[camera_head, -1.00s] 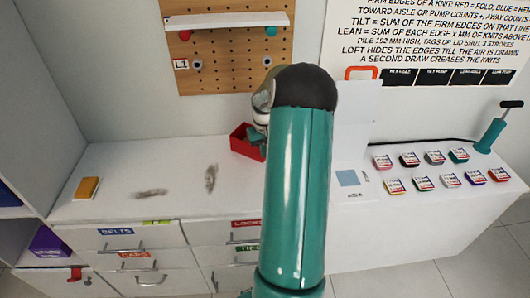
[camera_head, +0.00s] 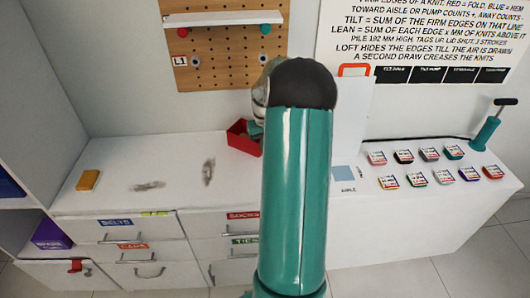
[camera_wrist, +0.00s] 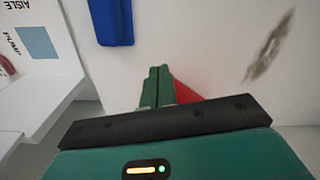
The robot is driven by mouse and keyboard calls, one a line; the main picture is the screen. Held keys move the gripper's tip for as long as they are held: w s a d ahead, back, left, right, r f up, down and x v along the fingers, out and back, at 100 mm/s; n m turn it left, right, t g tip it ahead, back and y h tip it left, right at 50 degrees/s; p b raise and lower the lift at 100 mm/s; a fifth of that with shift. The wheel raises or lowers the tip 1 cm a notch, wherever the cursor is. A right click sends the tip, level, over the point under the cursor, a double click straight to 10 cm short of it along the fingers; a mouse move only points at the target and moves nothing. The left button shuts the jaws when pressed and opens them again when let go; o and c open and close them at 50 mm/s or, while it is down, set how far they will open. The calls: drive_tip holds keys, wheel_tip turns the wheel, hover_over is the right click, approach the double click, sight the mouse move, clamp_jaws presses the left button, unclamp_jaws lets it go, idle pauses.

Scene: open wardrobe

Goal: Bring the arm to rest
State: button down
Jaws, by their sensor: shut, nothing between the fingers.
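My arm rises through the middle of the head view, its teal link and dark joint covering part of the counter. In the wrist view my gripper (camera_wrist: 157,88) has its two green fingers together, with nothing between them. In the head view the gripper is mostly hidden behind the arm. A red open box (camera_head: 243,137) stands on the counter just left of the arm. Its red side also shows behind the fingers in the wrist view (camera_wrist: 186,92); I cannot tell whether they touch.
The white counter (camera_head: 120,180) carries a yellow block (camera_head: 88,180) and grey smudges at left, and several small labelled packs (camera_head: 430,154) at right. A teal pump (camera_head: 490,130) stands far right. A pegboard (camera_head: 225,60) hangs behind. A blue object (camera_wrist: 112,22) shows in the wrist view.

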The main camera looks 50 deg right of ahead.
wheel_tip(320, 180, up, 6)
drive_tip(key=shift+w+r, duration=0.2)
drive_tip(key=shift+w, duration=0.1)
drive_tip(key=w+a+r+n+t+h, duration=0.1)
drive_tip(key=a+r, duration=0.3)
drive_tip(key=a, duration=0.5)
drive_tip(key=a+r+n, duration=0.1)
drive_tip(key=a+r, duration=0.4)
drive_tip(key=a, duration=0.3)
drive_tip(key=w+a+r+n+t+h, duration=0.1)
drive_tip(key=a+r, duration=0.3)
drive_tip(key=a, duration=0.5)
drive_tip(key=s+a+n+t+y, duration=0.1)
drive_tip(key=s+a, duration=0.5)
drive_tip(key=a, duration=0.3)
drive_tip(key=s+a+n+t+y, duration=0.1)
drive_tip(key=s+a+n+t, duration=0.1)
drive_tip(key=s+a, duration=0.5)
drive_tip(key=a, duration=0.3)
drive_tip(key=shift+r+n+t, duration=0.2)
drive_tip(key=shift+n+t, duration=0.1)
